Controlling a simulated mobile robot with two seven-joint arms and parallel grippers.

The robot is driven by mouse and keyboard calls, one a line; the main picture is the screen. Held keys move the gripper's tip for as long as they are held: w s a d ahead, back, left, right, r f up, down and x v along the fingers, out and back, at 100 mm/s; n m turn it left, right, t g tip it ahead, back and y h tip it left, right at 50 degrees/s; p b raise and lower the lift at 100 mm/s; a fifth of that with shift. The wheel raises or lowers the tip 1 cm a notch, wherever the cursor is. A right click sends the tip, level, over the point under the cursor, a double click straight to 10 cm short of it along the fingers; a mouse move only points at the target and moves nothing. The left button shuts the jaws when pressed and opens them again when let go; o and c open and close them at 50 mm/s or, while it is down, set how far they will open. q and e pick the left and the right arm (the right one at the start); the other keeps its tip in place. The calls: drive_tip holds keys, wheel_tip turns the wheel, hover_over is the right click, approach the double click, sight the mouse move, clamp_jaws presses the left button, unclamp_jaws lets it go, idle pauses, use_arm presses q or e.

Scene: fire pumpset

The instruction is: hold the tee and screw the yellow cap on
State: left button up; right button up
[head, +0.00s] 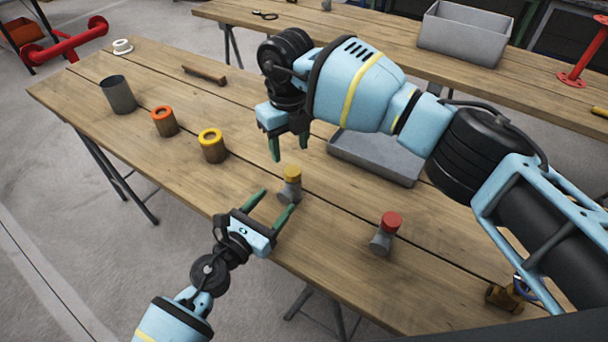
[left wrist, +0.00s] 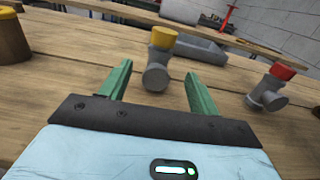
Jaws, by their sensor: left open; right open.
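The grey tee (head: 290,194) stands on the near part of the wooden table, with the yellow cap (head: 292,173) on its top; how far the cap is screwed on I cannot tell. My left gripper (head: 278,199) is open, low over the table's near edge, its fingers pointing at the tee. In the left wrist view the tee (left wrist: 156,77) and yellow cap (left wrist: 164,37) show between and just beyond the green fingertips (left wrist: 159,70), apparently not gripped. My right gripper (head: 290,152) is open and empty, pointing down above and slightly behind the cap.
A second grey fitting (head: 381,242) with a red cap (head: 391,220) stands to the right. Left are a yellow-ringed pot (head: 211,147), an orange-ringed pot (head: 164,122) and a grey cup (head: 118,95). A grey tray (head: 372,166) lies behind the tee. A brass valve (head: 506,298) lies at the right.

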sight(288, 187)
use_arm(q)
drive_tip(key=shift+w+d, duration=0.25)
drive_tip(key=shift+w, duration=0.05)
use_arm(e)
drive_tip(key=shift+w+d, duration=0.3)
drive_tip(key=shift+w, duration=0.1)
use_arm(q)
drive_tip(key=shift+s+a+r, duration=0.1)
drive_tip(key=shift+s+a, duration=0.1)
use_arm(e)
drive_tip(key=shift+s+a+r, duration=0.15)
drive_tip(key=shift+s+a, duration=0.05)
drive_tip(key=shift+s, duration=0.05)
use_arm(q)
drive_tip(key=shift+x, duration=4)
drive_tip(key=shift+c, duration=0.3)
clamp_jaws()
